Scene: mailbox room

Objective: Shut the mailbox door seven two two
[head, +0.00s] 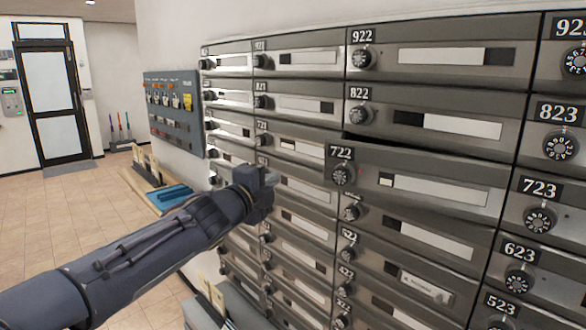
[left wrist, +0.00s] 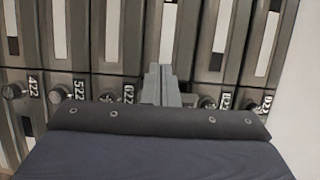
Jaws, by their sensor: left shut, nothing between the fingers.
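The mailbox door 722 (head: 440,191) is in the middle of the head view. It stands slightly ajar: a dark gap shows along its top edge, and its face juts out from the doors around it. Its dial is at its left end. My left gripper (head: 270,178) is shut and empty, to the left of door 722 and in front of the neighbouring column. In the left wrist view the shut fingers (left wrist: 164,84) point at the door face (left wrist: 168,35) between 622 and 822. I cannot tell whether they touch it. My right gripper is out of view.
Door 822 (head: 450,108) above and door 723 (head: 539,219) to the right look flush. A grey panel with keys (head: 175,112) hangs on the wall at left. A ledge with blue items (head: 172,193) lies below it. The tiled floor at left is open.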

